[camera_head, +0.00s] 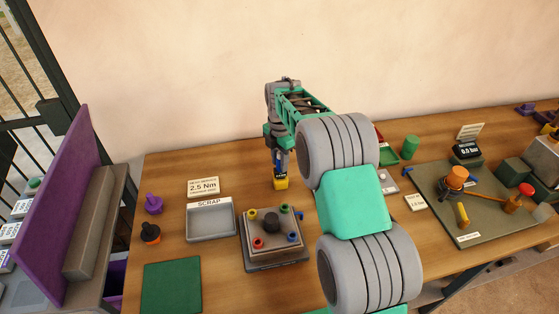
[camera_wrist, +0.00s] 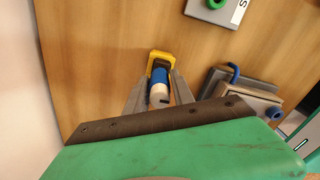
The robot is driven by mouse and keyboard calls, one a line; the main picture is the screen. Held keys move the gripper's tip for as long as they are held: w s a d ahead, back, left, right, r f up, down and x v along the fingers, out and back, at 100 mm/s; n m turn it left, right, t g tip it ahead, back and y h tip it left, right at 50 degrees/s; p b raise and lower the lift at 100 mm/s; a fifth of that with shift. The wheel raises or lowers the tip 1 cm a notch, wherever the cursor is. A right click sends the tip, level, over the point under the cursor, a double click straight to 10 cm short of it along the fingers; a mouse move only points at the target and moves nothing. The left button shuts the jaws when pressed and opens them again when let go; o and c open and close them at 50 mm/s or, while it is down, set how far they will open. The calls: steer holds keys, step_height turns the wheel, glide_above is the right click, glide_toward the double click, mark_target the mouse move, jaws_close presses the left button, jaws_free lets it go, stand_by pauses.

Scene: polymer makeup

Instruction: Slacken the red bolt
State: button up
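The red bolt (camera_head: 258,242) sits at the front left corner of a grey fixture block (camera_head: 278,257), which has a black knob (camera_head: 271,222) in its middle. Yellow, green and blue bolts sit at its other corners. My gripper (camera_head: 280,172) points down behind the block, over a small yellow stand (camera_head: 281,184). In the wrist view, a blue and white upright tool (camera_wrist: 159,76) stands at the yellow stand (camera_wrist: 161,56), between my two fingers (camera_wrist: 160,92). The fingers are close on both sides of it; I cannot tell whether they touch it. The red bolt is not visible in the wrist view.
A grey scrap tray (camera_head: 211,238) is left of the block, with a 2.5 Nm sign (camera_head: 203,186) behind it. Purple (camera_head: 154,204) and orange-black (camera_head: 150,233) knobs stand farther left. A green mat (camera_head: 171,288) lies in front. A cluttered board (camera_head: 478,226) is at right.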

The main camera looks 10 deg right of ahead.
jaws_close()
steer(key=shift+r+p, duration=0.4)
steer(key=shift+r, duration=0.3)
stand_by(0.5)
steer(key=shift+r+p, duration=1.4)
steer(key=shift+r, duration=0.95)
